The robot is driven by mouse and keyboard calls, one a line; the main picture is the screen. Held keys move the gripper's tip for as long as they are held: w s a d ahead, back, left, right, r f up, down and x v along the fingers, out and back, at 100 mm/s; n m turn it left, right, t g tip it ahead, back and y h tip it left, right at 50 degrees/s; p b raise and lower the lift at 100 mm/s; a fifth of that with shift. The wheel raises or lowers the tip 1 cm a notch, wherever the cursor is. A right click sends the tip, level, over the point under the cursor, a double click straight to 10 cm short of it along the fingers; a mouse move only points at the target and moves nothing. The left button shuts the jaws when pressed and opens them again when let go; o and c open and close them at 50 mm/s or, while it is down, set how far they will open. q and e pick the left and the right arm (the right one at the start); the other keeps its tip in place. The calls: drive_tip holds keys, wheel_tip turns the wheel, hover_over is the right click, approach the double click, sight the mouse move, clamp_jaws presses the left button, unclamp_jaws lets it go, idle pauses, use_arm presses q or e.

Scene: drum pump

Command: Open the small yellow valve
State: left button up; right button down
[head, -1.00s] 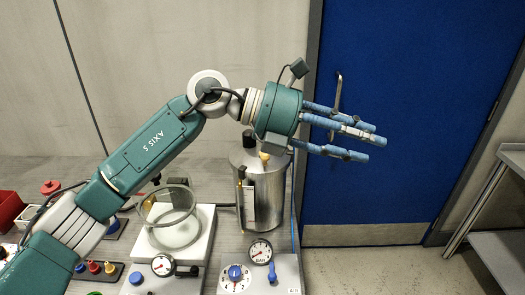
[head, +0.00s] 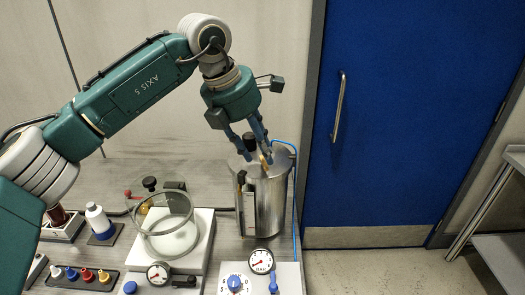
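The metal drum (head: 268,205) stands on the bench near its right end. A small yellow valve part (head: 266,149) shows on its lid, partly hidden by my fingers. My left gripper (head: 257,158) reaches down from above to the lid, with its blue fingers apart on either side of a black knob (head: 249,141). One finger is right against or just in front of the yellow part; I cannot tell if it touches. Nothing is visibly gripped. My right gripper is out of view.
A glass vessel (head: 166,235) on a white base stands left of the drum. A dial gauge (head: 261,261) and blue-knobbed panel are in front. A blue hose (head: 295,200) runs down the drum's right side. A white bottle (head: 98,218) and colored plugs are at left.

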use_arm(q)
drive_tip(key=shift+x, duration=1.35)
clamp_jaws()
drive_tip(key=shift+a+m+g+h+p, duration=0.35)
drive_tip(key=shift+a+m+p, duration=0.2)
drive_tip(key=shift+m, duration=0.75)
unclamp_jaws()
drive_tip(key=shift+r, duration=0.1)
drive_tip(key=v, duration=1.2)
drive_tip(key=shift+w+r, duration=0.15)
